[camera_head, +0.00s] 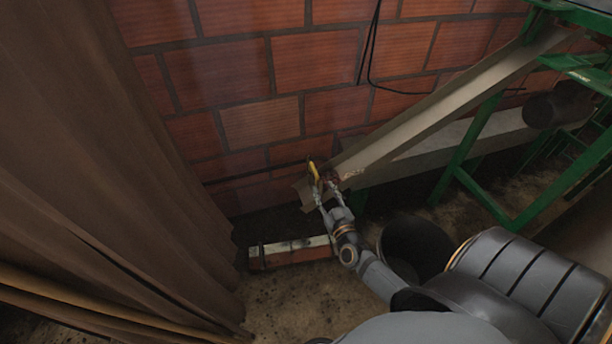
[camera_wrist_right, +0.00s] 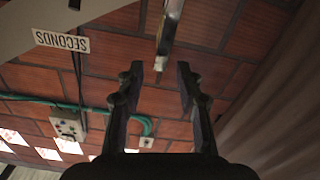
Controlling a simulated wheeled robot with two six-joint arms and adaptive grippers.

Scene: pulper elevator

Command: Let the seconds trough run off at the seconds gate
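The pale metal trough (camera_head: 440,108) slopes down from the upper right to its low end by the brick wall. A "SECONDS" label (camera_wrist_right: 60,40) shows on a pale surface in the right wrist view. At the trough's low end is a yellow piece (camera_head: 314,172), perhaps the gate handle. My right gripper (camera_head: 325,195) is right by it. In the wrist view, my right gripper (camera_wrist_right: 160,73) is open; a narrow metal bar (camera_wrist_right: 168,30) points down toward the gap between its fingertips. Contact cannot be told. My left gripper is not in view.
A brown curtain (camera_head: 95,160) hangs along the left. A low reddish box with pale edges (camera_head: 290,252) lies on the floor below the trough end. A dark bucket (camera_head: 412,245) stands beside my right arm. A green frame (camera_head: 455,160) stands at the right.

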